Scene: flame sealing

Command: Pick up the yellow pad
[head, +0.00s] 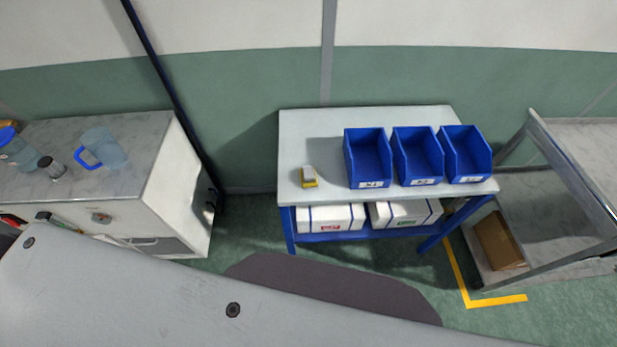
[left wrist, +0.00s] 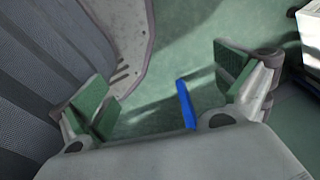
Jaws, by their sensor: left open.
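A small pad (head: 309,177), yellow with a pale grey top, lies on the white table (head: 313,133), left of the blue bins. My left gripper (left wrist: 168,95) shows in the left wrist view with its green-padded fingers spread wide and nothing between them. Green floor lies beyond the fingers. The pad is not in the left wrist view. Neither gripper shows in the head view.
Three blue bins (head: 368,160) stand in a row on the table. White boxes (head: 331,218) sit on its lower shelf. A marble-topped cabinet (head: 150,180) with a jug (head: 103,150) stands left. A grey cart (head: 560,190) stands right. The table's left part around the pad is clear.

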